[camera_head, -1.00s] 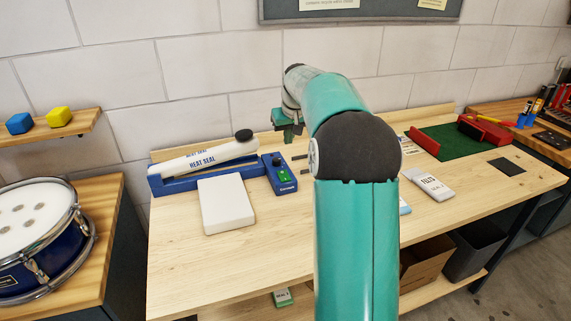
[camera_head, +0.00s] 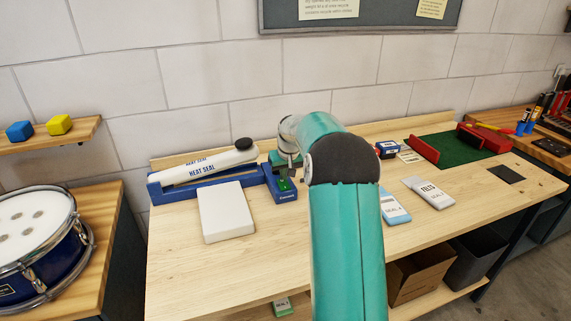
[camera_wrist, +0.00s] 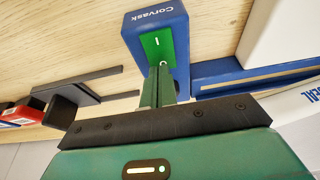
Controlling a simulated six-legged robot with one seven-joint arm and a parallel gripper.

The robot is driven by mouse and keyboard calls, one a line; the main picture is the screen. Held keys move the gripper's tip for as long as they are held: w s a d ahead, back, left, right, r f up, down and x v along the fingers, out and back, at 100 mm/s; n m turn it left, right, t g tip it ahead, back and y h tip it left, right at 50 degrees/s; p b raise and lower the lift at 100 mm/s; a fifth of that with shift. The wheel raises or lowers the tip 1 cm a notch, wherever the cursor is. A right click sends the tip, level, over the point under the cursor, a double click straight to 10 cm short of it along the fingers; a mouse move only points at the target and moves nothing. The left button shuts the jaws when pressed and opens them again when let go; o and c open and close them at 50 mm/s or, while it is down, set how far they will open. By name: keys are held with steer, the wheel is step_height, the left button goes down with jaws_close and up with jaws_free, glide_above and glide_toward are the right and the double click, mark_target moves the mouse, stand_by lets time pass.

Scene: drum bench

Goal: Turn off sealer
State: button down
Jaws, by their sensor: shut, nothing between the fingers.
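The heat sealer (camera_head: 205,170) is a blue base with a white arm marked HEAT SEAL and a black knob, at the back left of the bench. Its blue control box (camera_head: 284,196) stands at its right end. In the wrist view the box (camera_wrist: 168,25), marked Corvask, carries a green rocker switch (camera_wrist: 157,46) with an I mark and a partly hidden O mark. My gripper (camera_wrist: 158,88) is shut and empty, its green fingertips over the O end of the switch. I cannot tell whether they touch. In the head view my gripper (camera_head: 286,182) hides part of the box.
A white block (camera_head: 226,212) lies in front of the sealer. FELTS (camera_head: 428,192) and SEAL (camera_head: 394,207) packets lie right of my arm. Dark bars (camera_wrist: 90,85) lie beside the box in the wrist view. The front left of the bench (camera_head: 200,275) is clear.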

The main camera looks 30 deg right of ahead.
steer(key=shift+f, duration=0.4)
steer(key=shift+w+d+f, duration=0.1)
steer(key=shift+w+f, duration=0.05)
steer(key=shift+f, duration=0.2)
steer(key=shift+s, duration=0.2)
steer(key=shift+s+a, duration=0.25)
steer(key=shift+s, duration=0.4)
steer(key=shift+r, duration=0.1)
